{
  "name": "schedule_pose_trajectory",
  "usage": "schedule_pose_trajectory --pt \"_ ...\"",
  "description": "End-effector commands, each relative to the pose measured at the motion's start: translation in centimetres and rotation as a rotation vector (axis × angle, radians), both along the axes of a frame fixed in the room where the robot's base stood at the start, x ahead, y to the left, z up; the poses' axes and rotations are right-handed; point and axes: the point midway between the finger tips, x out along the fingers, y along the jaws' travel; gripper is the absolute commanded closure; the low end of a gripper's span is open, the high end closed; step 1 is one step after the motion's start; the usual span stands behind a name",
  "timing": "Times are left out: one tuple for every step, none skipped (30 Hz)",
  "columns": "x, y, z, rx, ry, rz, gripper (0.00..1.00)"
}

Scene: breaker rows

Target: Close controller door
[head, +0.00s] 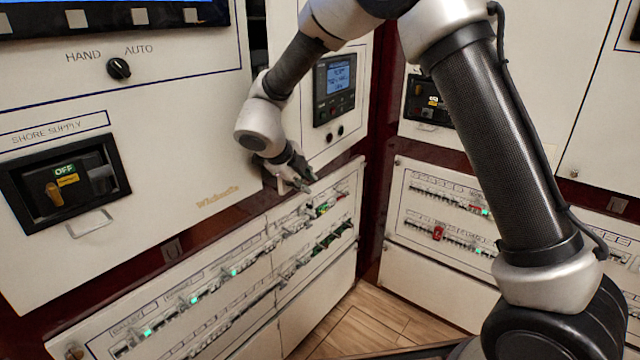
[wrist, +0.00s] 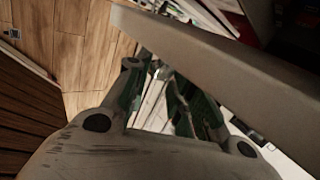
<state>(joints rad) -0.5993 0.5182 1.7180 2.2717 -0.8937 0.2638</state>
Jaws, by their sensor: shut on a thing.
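The controller door (head: 285,30) is the pale panel carrying a grey controller with a lit screen (head: 335,88). A dark gap shows along its left edge, so it appears to stand slightly ajar. My gripper (head: 305,180) is low at the door's lower edge, above the breaker rows. It is shut on part of the door there; the gripped part, perhaps a handle, is mostly hidden by the fingers. In the wrist view the fingers (wrist: 160,92) point away, and a broad pale slab, likely the door's edge (wrist: 225,50), crosses close above them.
A breaker panel (head: 170,290) with green lights runs below. Another breaker panel (head: 400,235) stands right of the corner. The shore supply switch (head: 65,180) with a small handle is at left. Wooden floor (head: 360,320) lies clear below the corner.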

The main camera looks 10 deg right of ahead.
Motion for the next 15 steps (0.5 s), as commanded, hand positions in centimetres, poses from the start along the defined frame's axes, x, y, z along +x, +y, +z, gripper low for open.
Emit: schedule_pose_trajectory --pt "0.39 0.15 0.23 0.0 -0.006 -0.006 1.0" --pt "0.45 0.28 0.23 0.001 -0.006 -0.008 1.0" --pt "0.5 0.4 0.23 0.0 -0.005 -0.011 1.0" --pt "0.5 0.46 0.21 0.0 -0.005 -0.013 1.0" --pt "0.52 0.48 0.21 -0.001 -0.004 -0.014 1.0" --pt "0.52 0.52 0.2 0.0 -0.005 -0.015 1.0" --pt "0.51 0.53 0.21 0.0 -0.004 -0.015 1.0" --pt "0.51 0.53 0.2 0.0 -0.004 -0.015 1.0" --pt "0.51 0.53 0.2 0.0 -0.004 -0.015 1.0" --pt "0.5 0.53 0.21 0.0 -0.004 -0.015 1.0" --pt "0.49 0.53 0.21 0.0 -0.004 -0.015 1.0" --pt "0.49 0.53 0.21 0.0 -0.004 -0.015 1.0" --pt "0.49 0.53 0.21 0.0 -0.004 -0.015 1.0" --pt "0.48 0.54 0.2 0.001 -0.004 -0.014 1.0" --pt "0.48 0.54 0.21 0.001 -0.004 -0.014 0.73"
